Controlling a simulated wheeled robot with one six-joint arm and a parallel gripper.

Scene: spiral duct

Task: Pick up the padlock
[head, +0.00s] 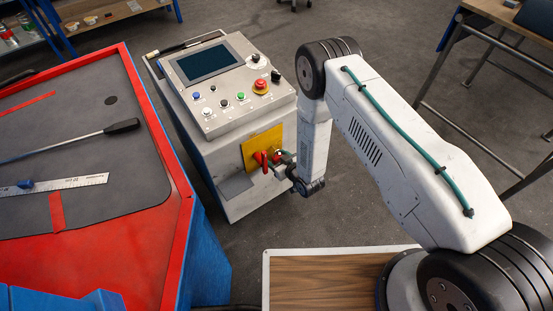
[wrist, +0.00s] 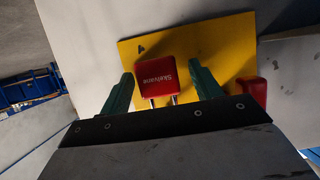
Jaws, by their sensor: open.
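The red padlock (wrist: 156,70) has white lettering and two metal shackle legs. In the wrist view it sits between the two green fingers of my gripper (wrist: 158,88), in front of a yellow plate (wrist: 222,38). My gripper is open, with a visible gap on each side of the padlock. In the head view my gripper (head: 283,160) is at the yellow plate (head: 257,147) on the console's front. Small red parts (head: 265,163) show beside it there; I cannot tell which is the padlock. The lower shackle ends are hidden behind the gripper body.
A second red block (wrist: 252,94) is close to the right finger in the wrist view. The grey console (head: 225,85) carries a screen and buttons above the plate. A red-rimmed workbench (head: 165,190) stands at left. A wooden surface (head: 325,280) is in front.

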